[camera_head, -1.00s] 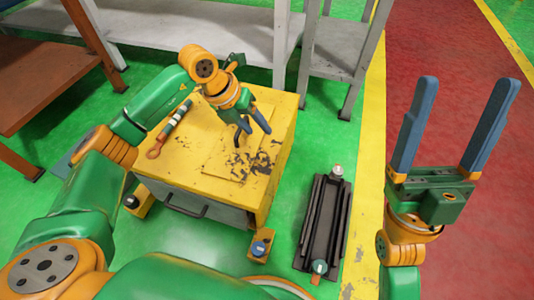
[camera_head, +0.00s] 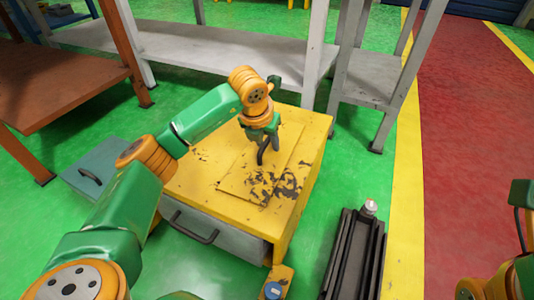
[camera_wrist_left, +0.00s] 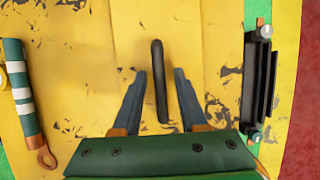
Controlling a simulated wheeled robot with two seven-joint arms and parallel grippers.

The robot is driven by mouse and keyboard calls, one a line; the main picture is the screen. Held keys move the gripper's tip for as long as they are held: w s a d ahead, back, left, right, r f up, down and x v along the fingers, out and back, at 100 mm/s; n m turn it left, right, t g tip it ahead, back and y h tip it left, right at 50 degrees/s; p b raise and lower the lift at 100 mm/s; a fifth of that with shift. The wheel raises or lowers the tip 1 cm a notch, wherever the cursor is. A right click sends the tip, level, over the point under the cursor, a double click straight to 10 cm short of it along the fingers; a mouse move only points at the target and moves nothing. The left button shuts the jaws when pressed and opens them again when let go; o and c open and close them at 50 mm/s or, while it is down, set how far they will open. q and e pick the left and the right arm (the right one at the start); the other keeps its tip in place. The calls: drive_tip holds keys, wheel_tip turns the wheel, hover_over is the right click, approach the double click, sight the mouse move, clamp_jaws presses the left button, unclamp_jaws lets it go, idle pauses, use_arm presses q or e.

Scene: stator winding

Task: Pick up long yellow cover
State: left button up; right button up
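The long yellow cover (camera_head: 238,184) is a scuffed plate lying on top of the yellow cabinet. It also shows in the left wrist view (camera_wrist_left: 140,30), with a dark bar handle (camera_wrist_left: 158,75) standing up from it. My left gripper (camera_wrist_left: 158,77) is open, its two blue fingers on either side of the handle's lower part, with gaps on both sides. In the head view my left gripper (camera_head: 262,146) is low over the cover, partly hidden by its own wrist. Contact with the handle cannot be told. At the right edge only part of my right arm shows; its fingers are out of view.
The yellow cabinet (camera_head: 300,150) has a front drawer handle. A striped tool (camera_wrist_left: 22,90) lies left in the wrist view. A black rail fixture (camera_head: 352,255) stands on the floor at right. Grey shelving (camera_head: 215,50) and a brown table (camera_head: 65,85) are behind and left.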

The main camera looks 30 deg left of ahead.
use_arm(q)
clamp_jaws()
idle(1.2)
